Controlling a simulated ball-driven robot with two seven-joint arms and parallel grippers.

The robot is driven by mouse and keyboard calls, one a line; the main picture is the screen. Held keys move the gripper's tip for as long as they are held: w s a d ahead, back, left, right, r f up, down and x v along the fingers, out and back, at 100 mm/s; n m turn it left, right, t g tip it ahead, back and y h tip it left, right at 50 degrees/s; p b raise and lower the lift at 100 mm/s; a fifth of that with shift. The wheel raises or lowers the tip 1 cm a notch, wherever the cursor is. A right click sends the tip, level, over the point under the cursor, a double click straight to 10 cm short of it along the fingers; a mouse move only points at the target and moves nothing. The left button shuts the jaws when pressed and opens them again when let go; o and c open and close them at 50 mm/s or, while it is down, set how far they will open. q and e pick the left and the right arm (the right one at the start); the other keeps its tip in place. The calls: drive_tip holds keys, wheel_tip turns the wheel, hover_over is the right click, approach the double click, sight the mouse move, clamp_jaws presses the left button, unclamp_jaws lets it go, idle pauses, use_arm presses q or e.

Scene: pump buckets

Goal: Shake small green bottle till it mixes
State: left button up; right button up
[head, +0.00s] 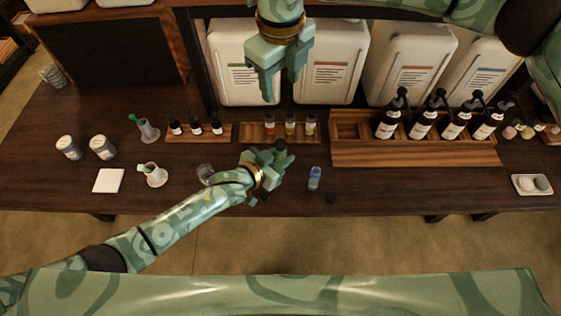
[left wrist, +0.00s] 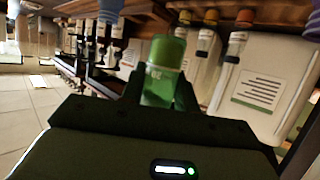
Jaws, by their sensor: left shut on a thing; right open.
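The small green bottle (left wrist: 163,72) stands out between the fingers of my left gripper in the left wrist view, with its green cap at the top. In the head view my left gripper (head: 279,163) is shut on it above the front of the dark wooden table, and the fingers partly cover the bottle (head: 280,154). My right gripper (head: 277,80) hangs from the top centre in the head view, in front of the white containers. It is open and empty, with its fingers pointing down.
A small wooden rack (head: 254,134) with several vials stands just behind my left gripper. A blue bottle (head: 315,178) and a black cap (head: 331,198) are to its right. A wooden rack (head: 352,152) holds dark pump bottles (head: 423,123).

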use_arm(q)
wheel_tip(320, 180, down, 4)
drive_tip(key=shift+w+f+b, duration=0.1)
drive_tip(key=shift+f+b, duration=0.05)
drive_tip(key=shift+b, duration=0.8)
use_arm(e)
wheel_tip(320, 180, down, 4)
use_arm(q)
wheel_tip(320, 180, up, 7)
drive_tip(key=p, duration=0.6)
drive_tip(key=shift+p, duration=0.3)
wheel_tip(320, 180, down, 7)
drive_tip(key=b, duration=0.5)
drive_tip(key=shift+b, duration=0.35)
wheel_tip(320, 180, up, 7)
drive_tip(key=p, duration=0.6)
drive_tip(key=shift+p, duration=0.4)
wheel_tip(320, 180, down, 7)
drive_tip(key=b, duration=0.5)
drive_tip(key=shift+b, duration=0.35)
wheel_tip(320, 180, up, 7)
drive_tip(key=p, duration=0.6)
use_arm(e)
wheel_tip(320, 180, up, 10)
use_arm(q)
wheel_tip(320, 180, down, 7)
drive_tip(key=b, duration=0.5)
drive_tip(key=shift+r, duration=0.35)
use_arm(e)
wheel_tip(320, 180, down, 6)
